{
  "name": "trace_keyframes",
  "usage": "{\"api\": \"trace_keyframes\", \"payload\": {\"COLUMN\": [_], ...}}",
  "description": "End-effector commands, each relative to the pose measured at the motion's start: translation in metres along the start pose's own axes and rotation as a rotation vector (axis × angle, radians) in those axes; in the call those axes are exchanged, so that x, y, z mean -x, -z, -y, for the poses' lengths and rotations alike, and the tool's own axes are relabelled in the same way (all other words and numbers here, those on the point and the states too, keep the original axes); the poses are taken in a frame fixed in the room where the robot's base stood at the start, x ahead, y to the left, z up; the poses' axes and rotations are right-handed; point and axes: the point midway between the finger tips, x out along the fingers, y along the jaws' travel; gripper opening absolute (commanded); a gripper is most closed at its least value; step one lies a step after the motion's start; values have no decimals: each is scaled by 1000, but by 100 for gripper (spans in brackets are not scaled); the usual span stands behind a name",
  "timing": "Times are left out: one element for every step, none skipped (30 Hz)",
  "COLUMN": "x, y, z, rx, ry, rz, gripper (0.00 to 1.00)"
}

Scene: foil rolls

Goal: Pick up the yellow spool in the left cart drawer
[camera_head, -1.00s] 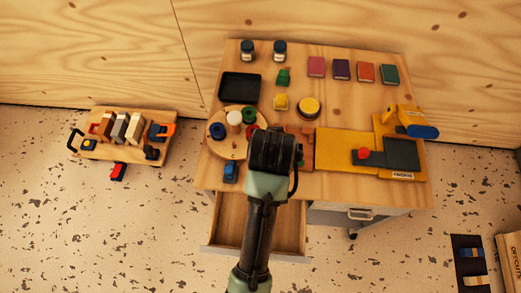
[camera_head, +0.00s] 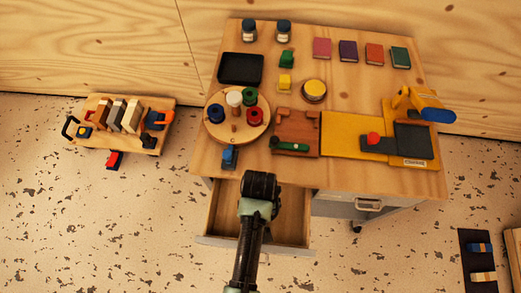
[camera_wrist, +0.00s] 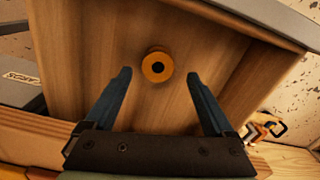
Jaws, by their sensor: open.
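The yellow spool (camera_wrist: 157,66) is orange-yellow with a dark centre hole and sits on the wooden floor of the open left drawer (camera_wrist: 75,50). In the head view the drawer (camera_head: 292,215) is pulled out at the cart's front left, and my arm hides the spool. My gripper (camera_wrist: 156,75) is open, its two dark fingers pointing toward the spool in the wrist view. The spool shows between the fingertips, nearer the left one, and the fingers do not appear to touch it. The gripper's fingers are hidden below my wrist in the head view.
The cart top (camera_head: 200,160) stands behind the drawer, with a round spool holder (camera_head: 225,127) near its left edge. Drawer walls surround the spool, including the grey front panel (camera_wrist: 255,22). A wooden tool board (camera_head: 118,122) lies on the floor to the left.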

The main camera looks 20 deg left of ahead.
Motion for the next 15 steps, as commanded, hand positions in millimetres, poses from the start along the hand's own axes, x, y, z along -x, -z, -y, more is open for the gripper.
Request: {"api": "trace_keyframes", "payload": {"x": [-10,-15,-21,-26,-30,-36,-39,-41,-44,-45,-45,-45,-45,-45,-45], "y": [-1,-2,-2,-3,-3,-2,-2,-2,-2,-2,-2,-2,-2,-2,-2], "z": [-1,-2,-2,-3,-3,-3,-3,-3,-3,-3,-3,-3,-3,-3,-3], "rx": [-1,-2,-2,-2,-2,-2,-1,-1,-1,-1,-1,-1,-1,-1,-1], "ry": [1,1,1,1,1,0,0,0,0,0,0,0,0,0,0], "rz": [2,3,2,3,2,1,1,1,0,-1,-1,-1,-1,-1,-1], "gripper": [88,88,88,88,88,88,88,88,88,88,88,88,88,88,88]}}
